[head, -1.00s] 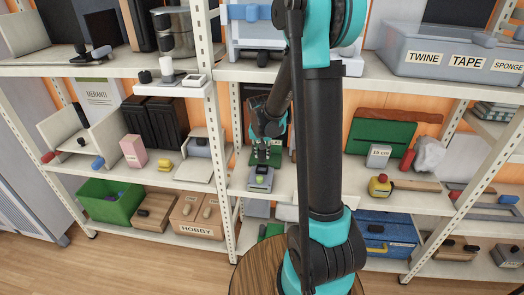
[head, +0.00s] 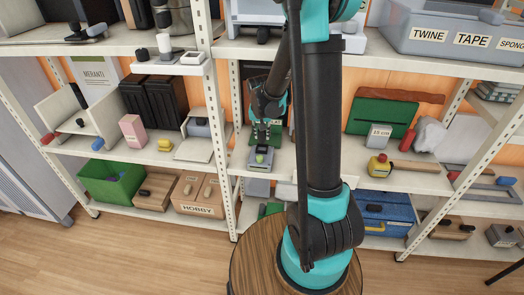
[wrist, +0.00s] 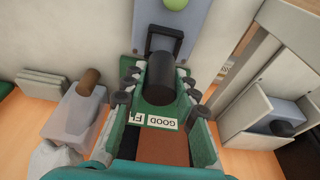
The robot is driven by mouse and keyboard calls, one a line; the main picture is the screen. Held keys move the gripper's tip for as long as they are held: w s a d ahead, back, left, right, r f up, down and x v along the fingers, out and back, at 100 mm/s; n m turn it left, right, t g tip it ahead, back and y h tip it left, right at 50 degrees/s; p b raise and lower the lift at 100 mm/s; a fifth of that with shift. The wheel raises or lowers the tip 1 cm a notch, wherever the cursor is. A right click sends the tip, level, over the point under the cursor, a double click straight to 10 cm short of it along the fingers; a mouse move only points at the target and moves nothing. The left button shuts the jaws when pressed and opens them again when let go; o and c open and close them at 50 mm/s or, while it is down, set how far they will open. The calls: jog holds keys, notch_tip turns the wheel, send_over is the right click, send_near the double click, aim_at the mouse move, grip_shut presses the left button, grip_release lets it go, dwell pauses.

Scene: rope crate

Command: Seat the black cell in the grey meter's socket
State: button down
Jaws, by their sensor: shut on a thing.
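My gripper (wrist: 160,88) is shut on the black cell (wrist: 161,78), a dark cylinder between the fingers in the wrist view. The grey meter (head: 259,160) stands on the middle shelf in the head view, with a green round part on top. In the wrist view the meter (wrist: 182,42) lies just beyond the cell, with a dark-framed recess beside the cell's far end. My gripper (head: 262,132) is just behind and above the meter in the head view. I cannot tell whether cell and meter touch.
A green panel (head: 380,126) and a grey block marked 15 cm (head: 379,136) stand to the right. A shelf post (head: 222,130) rises on the left. In the wrist view, a box with a brown cylinder (wrist: 89,82) is left, and a white open holder (wrist: 262,112) right.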

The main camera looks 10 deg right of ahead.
aim_at(262, 132)
jog(key=shift+s+x, duration=0.15)
jog(key=shift+x, duration=0.5)
jog(key=shift+s+x, duration=0.15)
jog(key=shift+x, duration=0.5)
jog(key=shift+a+f, duration=0.1)
jog(key=shift+f, duration=0.85)
dwell(0.8)
jog(key=c, duration=1.1)
grip_release()
jog(key=shift+r, duration=0.1)
jog(key=shift+v, duration=3.65)
jog(key=shift+s, duration=0.1)
